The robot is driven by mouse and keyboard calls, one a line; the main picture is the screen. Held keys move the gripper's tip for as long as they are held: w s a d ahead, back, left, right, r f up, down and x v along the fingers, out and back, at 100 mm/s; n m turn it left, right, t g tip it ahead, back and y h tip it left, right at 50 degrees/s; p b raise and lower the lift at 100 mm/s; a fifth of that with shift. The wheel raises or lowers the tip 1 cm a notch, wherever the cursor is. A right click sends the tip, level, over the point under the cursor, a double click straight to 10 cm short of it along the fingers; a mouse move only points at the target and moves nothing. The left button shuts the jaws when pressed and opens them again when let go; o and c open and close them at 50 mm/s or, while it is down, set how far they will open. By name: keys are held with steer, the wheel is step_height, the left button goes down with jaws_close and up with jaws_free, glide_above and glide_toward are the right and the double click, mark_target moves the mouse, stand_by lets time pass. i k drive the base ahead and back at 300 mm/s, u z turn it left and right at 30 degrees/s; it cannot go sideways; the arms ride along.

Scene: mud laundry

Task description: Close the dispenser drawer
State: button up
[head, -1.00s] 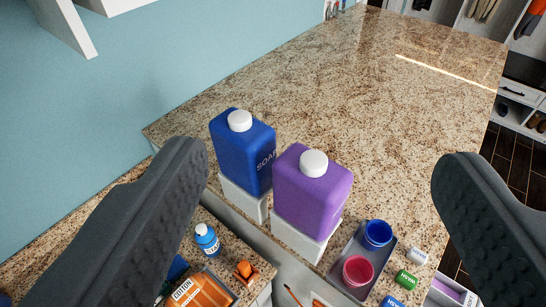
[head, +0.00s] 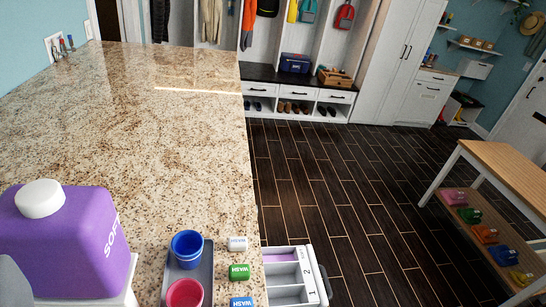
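The dispenser drawer (head: 290,278) is at the bottom centre-right of the head view. It is pulled out past the right edge of the stone counter and stands open. It has light grey compartments, a purple patch in the far one, and a front marked 1 and 2. The cabinet it slides into is hidden below the counter. A smooth grey shape (head: 12,284) at the lower left corner may be part of my gripper. Its fingertips are out of sight, so its opening does not show. Nothing of mine touches the drawer.
A purple soft bottle (head: 65,240) stands at left on a white stand. A grey tray (head: 203,270) holds a blue cup (head: 187,249) and a red cup (head: 185,293). The dark floor (head: 350,190) is clear; a wooden table (head: 510,165) is at right.

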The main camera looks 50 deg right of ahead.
mark_target(292, 278)
steer(key=u, duration=0.4)
steer(key=k, duration=1.75)
steer(key=z, duration=1.05)
steer(key=i, duration=1.05)
